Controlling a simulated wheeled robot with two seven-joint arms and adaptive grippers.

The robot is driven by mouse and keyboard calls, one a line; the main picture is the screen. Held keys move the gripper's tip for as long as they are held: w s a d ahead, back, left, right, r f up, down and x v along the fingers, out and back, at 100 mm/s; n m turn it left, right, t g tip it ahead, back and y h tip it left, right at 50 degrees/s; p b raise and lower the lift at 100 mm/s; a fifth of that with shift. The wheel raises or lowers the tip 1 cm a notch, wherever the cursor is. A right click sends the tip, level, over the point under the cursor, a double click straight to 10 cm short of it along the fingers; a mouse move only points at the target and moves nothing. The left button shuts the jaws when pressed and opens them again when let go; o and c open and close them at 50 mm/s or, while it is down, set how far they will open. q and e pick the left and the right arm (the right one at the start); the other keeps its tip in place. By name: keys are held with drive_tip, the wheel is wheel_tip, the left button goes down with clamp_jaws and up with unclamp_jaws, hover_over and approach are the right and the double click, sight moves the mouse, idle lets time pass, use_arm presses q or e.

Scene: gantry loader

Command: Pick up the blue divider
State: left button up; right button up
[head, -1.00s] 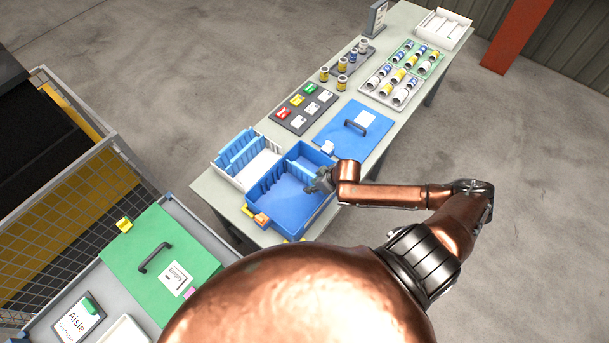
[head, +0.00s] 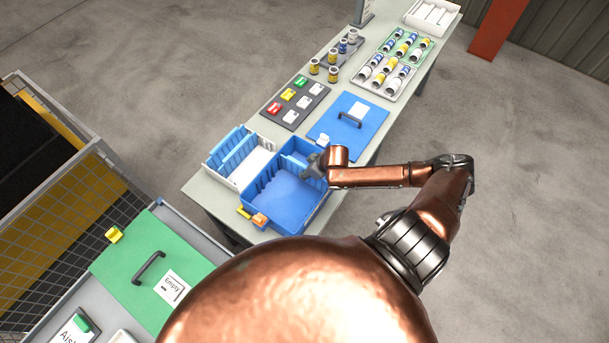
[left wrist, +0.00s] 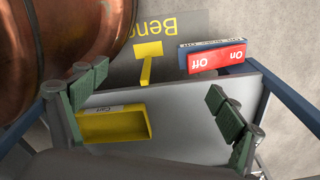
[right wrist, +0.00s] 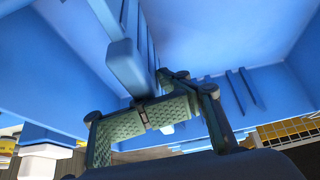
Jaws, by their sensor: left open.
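The blue divider (right wrist: 125,58) hangs close above my right gripper's fingers in the right wrist view; its lower end runs toward the pads. My right gripper (head: 314,166) is over the far part of the open blue bin (head: 285,192). In the right wrist view the green-padded fingers (right wrist: 170,100) are close around the divider's end, but I cannot tell whether they grip it. My left gripper (left wrist: 148,88) is open and empty, shown only in the left wrist view, above a grey surface with a yellow handle.
A white rack (head: 262,165) with several blue dividers stands left of the bin. A blue lid (head: 365,130) lies behind it. A tray of tagged blocks (head: 295,103) and jars (head: 333,73) stand farther back. A green lid (head: 130,275) lies on the left cart.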

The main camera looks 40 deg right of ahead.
sight(296, 177)
drive_tip(key=x, duration=0.5)
drive_tip(key=shift+s+d+f, duration=0.1)
drive_tip(key=shift+s+f, duration=0.2)
drive_tip(key=shift+r, duration=0.1)
drive_tip(key=shift+c, duration=0.4)
drive_tip(key=shift+w, duration=0.1)
clamp_jaws()
drive_tip(key=shift+r, duration=0.1)
